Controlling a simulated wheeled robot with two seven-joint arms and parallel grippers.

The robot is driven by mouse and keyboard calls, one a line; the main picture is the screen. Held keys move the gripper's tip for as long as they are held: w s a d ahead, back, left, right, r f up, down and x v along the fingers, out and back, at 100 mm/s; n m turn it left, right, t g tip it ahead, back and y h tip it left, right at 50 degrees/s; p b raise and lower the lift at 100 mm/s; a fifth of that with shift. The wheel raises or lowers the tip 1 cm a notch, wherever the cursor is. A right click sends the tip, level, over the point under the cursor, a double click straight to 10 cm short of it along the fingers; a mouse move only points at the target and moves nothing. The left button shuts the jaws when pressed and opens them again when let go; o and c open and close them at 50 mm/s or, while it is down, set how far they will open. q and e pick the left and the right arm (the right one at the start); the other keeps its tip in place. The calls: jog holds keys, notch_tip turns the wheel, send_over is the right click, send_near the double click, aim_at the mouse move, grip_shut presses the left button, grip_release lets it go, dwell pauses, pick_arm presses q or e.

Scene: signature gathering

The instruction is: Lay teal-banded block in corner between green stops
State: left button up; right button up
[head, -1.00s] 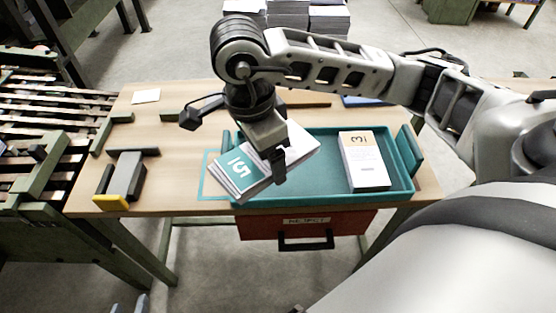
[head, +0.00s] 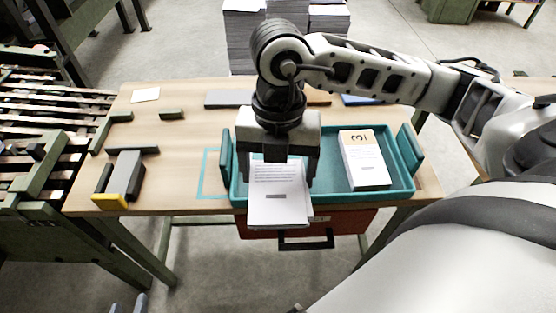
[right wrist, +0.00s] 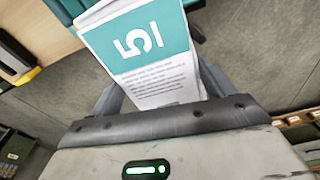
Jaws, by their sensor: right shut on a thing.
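The teal-banded block (head: 278,200) is a stack of white printed sheets. In the head view the gripper hides the band end, and the white end points towards me.
The teal tray (head: 408,190) holds another block (head: 363,160) with an orange band, marked 3. A teal outline (head: 208,178) is on the table left of the tray. A grey piece (head: 126,176) lies among dark bars and a yellow one. The table's middle left is clear.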

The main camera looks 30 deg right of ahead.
jog(key=shift+m, duration=0.4)
jog(key=shift+w+d+f, duration=0.15)
jog(key=shift+w+d, duration=0.1)
jog(key=shift+w, duration=0.05)
jog(key=w+d+f, duration=0.2)
jog(key=w, duration=0.1)
jog(key=w+d+f, duration=0.2)
jog(key=w+f, duration=0.1)
jog(key=w+d+f, duration=0.2)
jog(key=w+f, duration=0.1)
jog(key=shift+w+d, duration=0.35)
jog(key=shift+w, duration=0.05)
jog(key=f, duration=0.2)
jog(key=w+f, duration=0.1)
jog(key=shift+d+f, duration=0.3)
jog(key=shift+d, duration=0.05)
jog(key=shift+f, duration=0.35)
jog(key=shift+f, duration=0.1)
jog(key=o, duration=1.1)
